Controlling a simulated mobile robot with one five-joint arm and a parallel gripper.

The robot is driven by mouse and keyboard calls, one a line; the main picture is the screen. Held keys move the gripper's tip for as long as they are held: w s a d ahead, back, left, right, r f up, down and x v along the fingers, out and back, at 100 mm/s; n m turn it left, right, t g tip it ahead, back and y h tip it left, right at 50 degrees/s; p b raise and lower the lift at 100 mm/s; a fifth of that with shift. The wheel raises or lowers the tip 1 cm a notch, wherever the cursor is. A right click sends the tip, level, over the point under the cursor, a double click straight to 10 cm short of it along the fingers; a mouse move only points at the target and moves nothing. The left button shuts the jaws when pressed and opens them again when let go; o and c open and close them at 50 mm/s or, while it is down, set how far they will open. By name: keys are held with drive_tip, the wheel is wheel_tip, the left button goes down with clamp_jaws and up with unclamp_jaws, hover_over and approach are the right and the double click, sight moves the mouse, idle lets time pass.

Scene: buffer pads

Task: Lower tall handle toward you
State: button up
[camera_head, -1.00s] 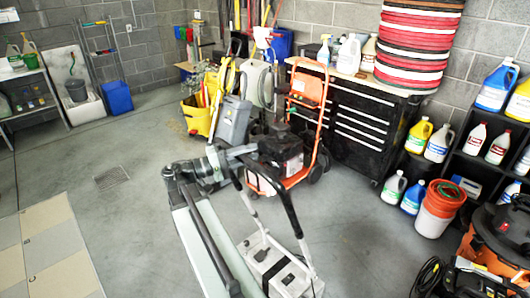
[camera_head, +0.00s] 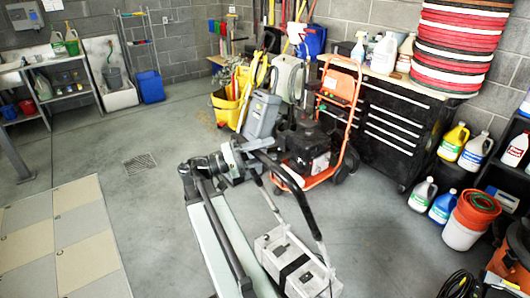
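A low whitish machine (camera_head: 298,262) with a black strap stands on the floor at the lower middle. Its tall handle (camera_head: 296,190), with a black upper part and pale lower poles, rises from it and leans up and left. The handle's top bar is close to my gripper (camera_head: 242,160). My gripper is at the end of my arm, right at the top end of the handle and overlapping it in the picture. The fingers are small and dark against the handle, so I cannot tell whether they are closed on it.
An orange-framed machine (camera_head: 340,120) stands just behind the handle, before a black tool chest (camera_head: 395,135). A yellow mop bucket (camera_head: 226,108) is further back. Jugs and an orange bucket (camera_head: 472,212) stand at right. Floor at left is open, with tan mats (camera_head: 60,240).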

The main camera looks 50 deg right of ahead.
drive_tip(key=b+v, duration=0.1)
drive_tip(key=v, duration=0.6)
drive_tip(key=shift+w+a, duration=0.25)
drive_tip(key=shift+a, duration=0.05)
drive_tip(key=shift+f, duration=0.1)
